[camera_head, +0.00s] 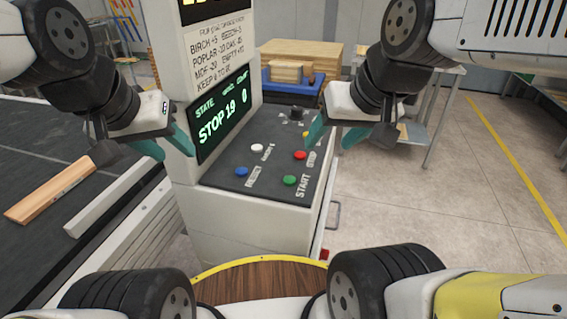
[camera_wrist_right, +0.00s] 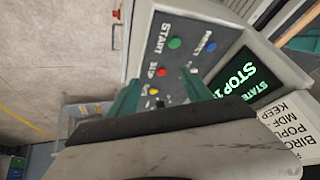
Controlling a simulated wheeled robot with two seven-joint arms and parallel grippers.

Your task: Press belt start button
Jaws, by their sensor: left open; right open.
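The green START button (camera_head: 290,180) is on the dark sloped control panel (camera_head: 225,178), at its near right corner. It also shows in the right wrist view (camera_wrist_right: 175,43). A red button (camera_head: 300,155) labelled STOP sits just beyond it, with a blue button (camera_head: 241,171) and a white button (camera_head: 257,147) to the left. The display (camera_head: 222,114) reads STOP 19 and 0. My right gripper (camera_head: 322,133) is open and empty, above the panel's right edge, apart from the green button. My left gripper (camera_head: 165,140) is open and empty, left of the display, over the conveyor side.
A blue bin (camera_head: 285,83) and stacked boards (camera_head: 305,56) stand behind the console. The floor (camera_head: 430,210) to the right is clear.

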